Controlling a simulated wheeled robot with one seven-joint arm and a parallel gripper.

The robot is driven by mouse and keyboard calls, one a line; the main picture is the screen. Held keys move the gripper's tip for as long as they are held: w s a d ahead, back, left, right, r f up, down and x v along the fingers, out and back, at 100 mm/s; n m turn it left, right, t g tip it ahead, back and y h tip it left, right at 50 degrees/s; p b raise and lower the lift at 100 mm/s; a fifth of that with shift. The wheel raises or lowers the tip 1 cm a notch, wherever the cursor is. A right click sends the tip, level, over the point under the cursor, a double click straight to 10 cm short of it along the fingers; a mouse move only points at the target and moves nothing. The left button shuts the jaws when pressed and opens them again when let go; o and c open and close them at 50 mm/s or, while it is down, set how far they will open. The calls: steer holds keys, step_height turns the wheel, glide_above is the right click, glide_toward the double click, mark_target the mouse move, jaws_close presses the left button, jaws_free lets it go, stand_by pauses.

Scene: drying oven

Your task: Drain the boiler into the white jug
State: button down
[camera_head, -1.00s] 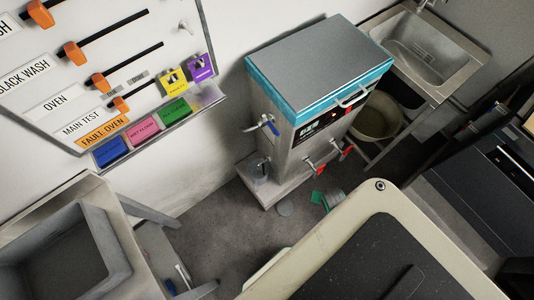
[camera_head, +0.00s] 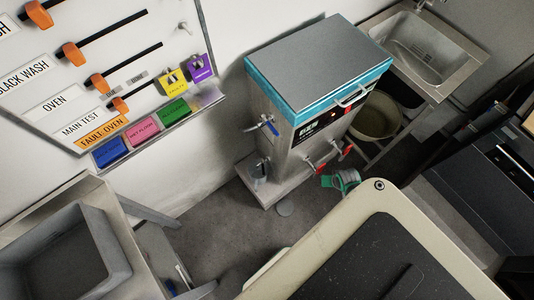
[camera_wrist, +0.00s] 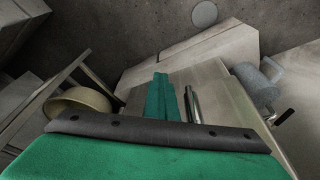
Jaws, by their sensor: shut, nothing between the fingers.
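The boiler (camera_head: 302,135) is a steel box with a teal-rimmed lid, standing on a low plinth. A blue-handled tap (camera_head: 270,127) sticks out of its left side. Two red-handled fittings (camera_head: 308,160) (camera_head: 347,149) are on its front. The pale jug (camera_head: 259,170) stands upright on the plinth below the blue tap; it also shows at the right of the wrist view (camera_wrist: 258,82). My green gripper (camera_head: 326,181) is low in front of the boiler, right of the jug and apart from it. In the wrist view its fingers (camera_wrist: 161,98) are together and empty, beside a chrome pipe (camera_wrist: 193,103).
A sink (camera_head: 425,45) and a round bucket (camera_head: 376,118) are at the right of the boiler. A grey disc (camera_head: 285,209) lies on the floor before the plinth. A grey basin (camera_head: 60,250) stands at the lower left. Floor between is clear.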

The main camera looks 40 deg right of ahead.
steer(key=shift+w+d, duration=0.25)
steer(key=shift+d, duration=0.35)
steer(key=c, duration=2)
jaws_free()
steer(key=shift+c, duration=0.2)
steer(key=shift+r, duration=0.1)
